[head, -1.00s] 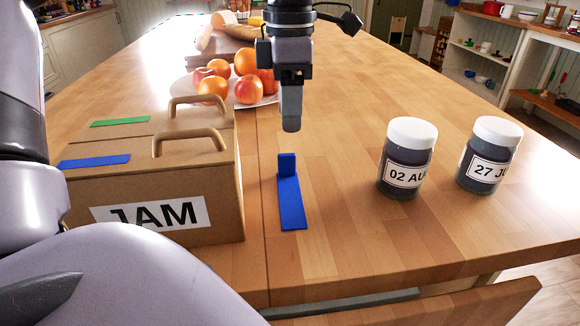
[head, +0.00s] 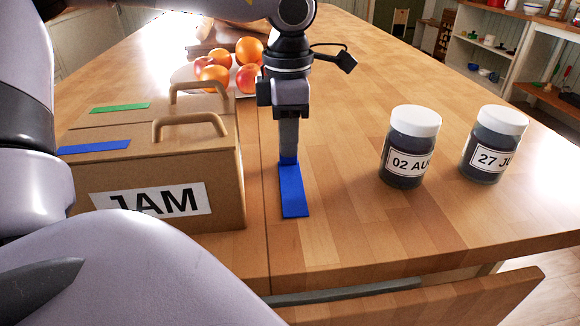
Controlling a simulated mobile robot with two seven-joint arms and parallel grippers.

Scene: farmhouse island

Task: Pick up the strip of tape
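The strip of tape (head: 294,195) is bright blue and lies flat on the wooden island, right of the cardboard box. Its far end stands up as a short tab, partly hidden behind the fingertips. My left gripper (head: 289,152) points straight down at that tab, its fingers level with the tab's upper part. The fingers line up one behind the other, so whether they are closed on the tab does not show. My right gripper is out of view.
Two dark jars (head: 408,147) (head: 493,145) with white lids stand right. Fruit (head: 214,78) sits behind. The counter between tape and jars is clear.

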